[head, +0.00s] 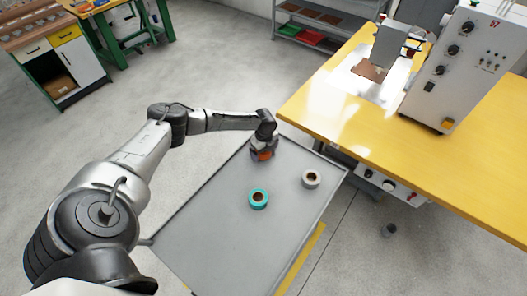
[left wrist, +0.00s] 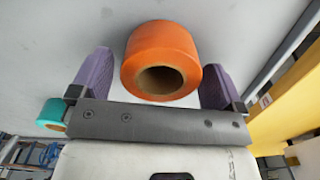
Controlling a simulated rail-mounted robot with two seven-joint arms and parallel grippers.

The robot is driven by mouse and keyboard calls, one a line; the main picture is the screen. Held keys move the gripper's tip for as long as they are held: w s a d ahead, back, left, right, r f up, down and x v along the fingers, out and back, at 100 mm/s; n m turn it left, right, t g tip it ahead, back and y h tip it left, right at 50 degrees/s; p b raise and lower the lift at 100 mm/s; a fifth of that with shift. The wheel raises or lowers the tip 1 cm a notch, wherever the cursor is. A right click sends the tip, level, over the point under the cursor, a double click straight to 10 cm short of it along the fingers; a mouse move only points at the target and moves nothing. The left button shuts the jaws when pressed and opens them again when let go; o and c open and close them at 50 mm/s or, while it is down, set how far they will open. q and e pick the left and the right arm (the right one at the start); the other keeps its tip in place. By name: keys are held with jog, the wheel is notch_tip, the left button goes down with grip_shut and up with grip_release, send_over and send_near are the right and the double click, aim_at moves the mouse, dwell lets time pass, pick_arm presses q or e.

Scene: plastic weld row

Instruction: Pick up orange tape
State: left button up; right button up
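The orange tape roll (left wrist: 162,48) is in the left wrist view, between the two purple fingers of my left gripper (left wrist: 160,75). A gap shows between the roll and each finger, so the gripper is open around it. In the head view the orange tape (head: 265,155) is mostly hidden under my left gripper (head: 264,148), at the far end of the grey tray table (head: 190,240). My right gripper does not show in either view.
A teal tape roll (head: 258,198) and a white tape roll (head: 311,178) sit on the same grey table. A yellow workbench (head: 400,150) with a white control machine (head: 465,65) stands close on the right. The near part of the grey table is clear.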

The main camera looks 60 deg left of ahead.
pick_arm(q)
jog(key=c, duration=0.9)
